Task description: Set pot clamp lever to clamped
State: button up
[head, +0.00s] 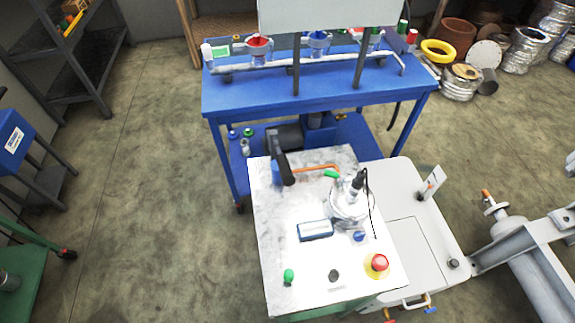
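A metal pot (350,208) stands on the right side of the pale marble-like top of the cart. A dark fitting (358,182) rises from its lid, and a thin black cable runs from it. A green grip (331,175) lies just behind the pot, at the end of an orange rod (308,168). A small blue knob (359,236) sits in front of the pot. I cannot tell which of these is the pot clamp lever, or whether it is clamped. My gripper is not in view.
The cart top (270,230) also bears a display box (316,231), a red button on yellow (377,263), a green knob (288,276) and a dark upright part (281,168). A blue bench (290,95) stands behind. Open floor (150,190) lies left; grey machinery (520,250) stands right.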

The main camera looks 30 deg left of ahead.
aim_at(347, 178)
jog(key=k+j+u, duration=0.1)
jog(key=j+u, duration=0.9)
jog(key=u, duration=0.8)
